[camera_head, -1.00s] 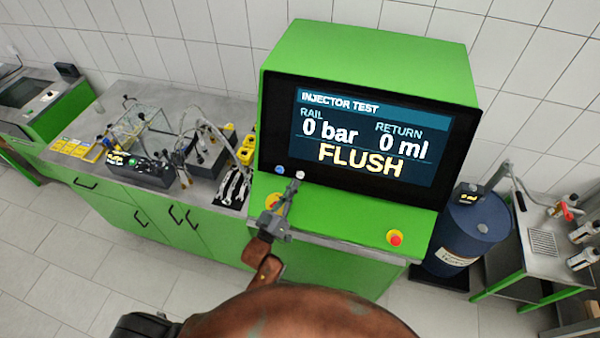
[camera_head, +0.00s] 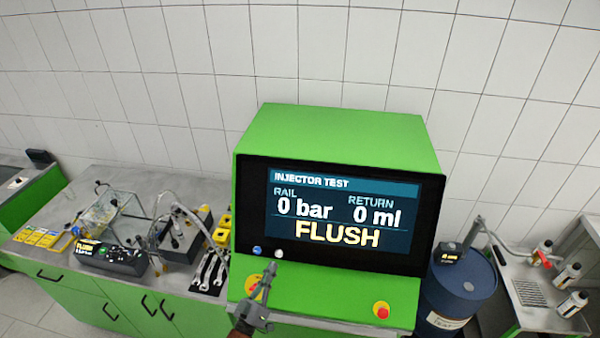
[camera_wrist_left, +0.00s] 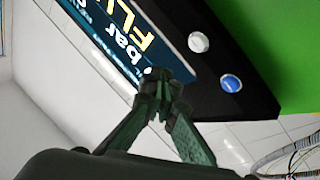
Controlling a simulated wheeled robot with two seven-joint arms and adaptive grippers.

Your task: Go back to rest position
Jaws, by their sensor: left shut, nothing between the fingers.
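My left gripper (camera_head: 270,272) is in front of the green injector test machine (camera_head: 335,135), close below the white button (camera_head: 279,254) on its black panel. It is shut and empty. In the left wrist view its fingertips (camera_wrist_left: 160,75) meet, with the white button (camera_wrist_left: 198,42) and the blue button (camera_wrist_left: 231,83) beyond and to the right. I cannot tell whether the tips touch the panel. The screen (camera_head: 340,215) reads INJECTOR TEST, 0 bar, 0 ml, FLUSH. My right gripper is in neither view.
A workbench (camera_head: 95,190) with a glass tank, a black control box (camera_head: 112,258) and wrenches (camera_head: 210,270) stands left. A blue drum (camera_head: 460,290) and a steel side table (camera_head: 535,290) stand right.

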